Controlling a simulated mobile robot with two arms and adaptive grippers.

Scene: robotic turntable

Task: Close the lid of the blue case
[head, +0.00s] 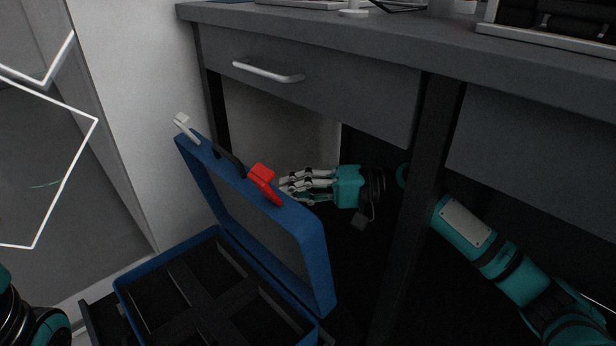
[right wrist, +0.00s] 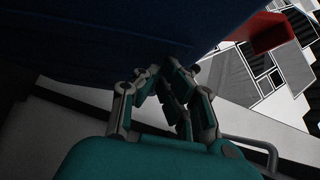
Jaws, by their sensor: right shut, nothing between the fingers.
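The blue case (head: 119,283) stands open below the desk, its base showing dark, empty compartments. Its lid (head: 318,262) stands raised, tilted up on the side toward the desk. The lid's top edge has a black handle, a red latch (head: 262,173) and a pale latch (head: 185,127). My right gripper (head: 283,188) is shut and empty, at the outer side of the lid near the red latch. In the right wrist view, my right gripper (right wrist: 165,75) is close to the blue lid (right wrist: 110,35); I cannot tell whether they touch. At the lower left of the head view only part of my left arm shows.
A grey desk (head: 310,85) with a drawer handle (head: 268,72) stands above and behind the case. A dark desk leg (head: 428,150) crosses in front of my right arm. A white wall (head: 120,110) is at the left. Space above the case base is clear.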

